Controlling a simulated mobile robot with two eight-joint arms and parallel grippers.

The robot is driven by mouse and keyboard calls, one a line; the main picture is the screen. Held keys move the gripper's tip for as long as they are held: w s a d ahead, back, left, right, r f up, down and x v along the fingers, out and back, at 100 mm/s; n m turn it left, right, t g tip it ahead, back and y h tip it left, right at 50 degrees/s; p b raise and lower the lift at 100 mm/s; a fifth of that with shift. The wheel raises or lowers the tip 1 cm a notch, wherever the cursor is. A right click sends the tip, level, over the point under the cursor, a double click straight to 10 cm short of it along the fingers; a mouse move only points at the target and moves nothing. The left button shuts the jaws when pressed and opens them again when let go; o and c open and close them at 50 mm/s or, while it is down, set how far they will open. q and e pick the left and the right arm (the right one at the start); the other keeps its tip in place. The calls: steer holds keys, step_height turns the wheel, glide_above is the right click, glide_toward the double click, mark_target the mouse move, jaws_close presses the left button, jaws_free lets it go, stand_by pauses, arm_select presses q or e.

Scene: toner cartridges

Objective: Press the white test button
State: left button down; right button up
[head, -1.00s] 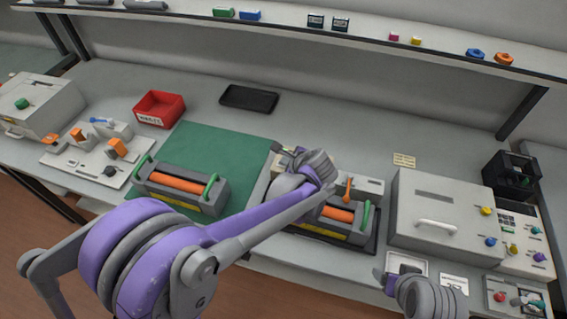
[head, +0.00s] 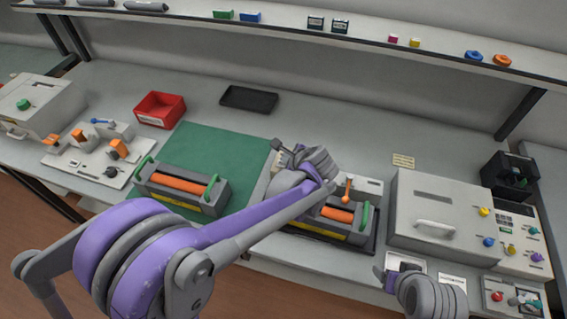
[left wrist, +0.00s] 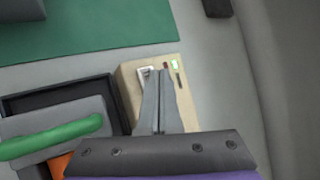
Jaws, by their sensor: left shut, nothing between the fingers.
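In the left wrist view a beige box (left wrist: 133,76) lies under my left gripper (left wrist: 157,72). On its top are a white-framed element (left wrist: 146,71), which looks like the test button, a small dark red mark and a lit green indicator (left wrist: 175,63). My left gripper's fingers are shut and empty, with their tips over the box beside the white element, partly covering it. I cannot tell whether they touch it. In the head view my left gripper (head: 283,147) and wrist hide most of the box. My right gripper (head: 384,277) is at the lower right, its opening unclear.
A cartridge with an orange roller and green handles (head: 180,182) lies on the green mat (head: 222,142). A similar cartridge (head: 330,226) sits in a black tray beside the box. A large grey case (head: 440,195) stands to the right. A shelf (head: 400,45) runs above the bench.

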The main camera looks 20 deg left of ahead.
arm_select(q)
steer(key=shift+w+r+p, duration=0.1)
steer(key=shift+r+p, duration=1.15)
steer(key=shift+r, duration=1.3)
steer(key=shift+f, duration=0.1)
arm_select(e)
steer(key=r, duration=0.1)
steer(key=w+r, duration=0.1)
steer(key=r, duration=0.1)
steer(key=shift+w+r, duration=0.2)
steer(key=shift+s, duration=0.1)
arm_select(q)
steer(key=shift+s+a, duration=0.2)
steer(key=shift+s, duration=0.15)
steer(key=s+a+n+h, duration=0.1)
steer(key=s+n+h, duration=0.2)
steer(key=s+n, duration=0.6)
steer(key=s+a+f+n+g+h, duration=0.1)
steer(key=s+a+n+h, duration=0.1)
steer(key=s+n, duration=0.8)
steer(key=s+h, duration=0.1)
steer(key=s, duration=0.4)
steer(key=shift+s+a+f, duration=0.15)
steer(key=shift+s+a, duration=0.05)
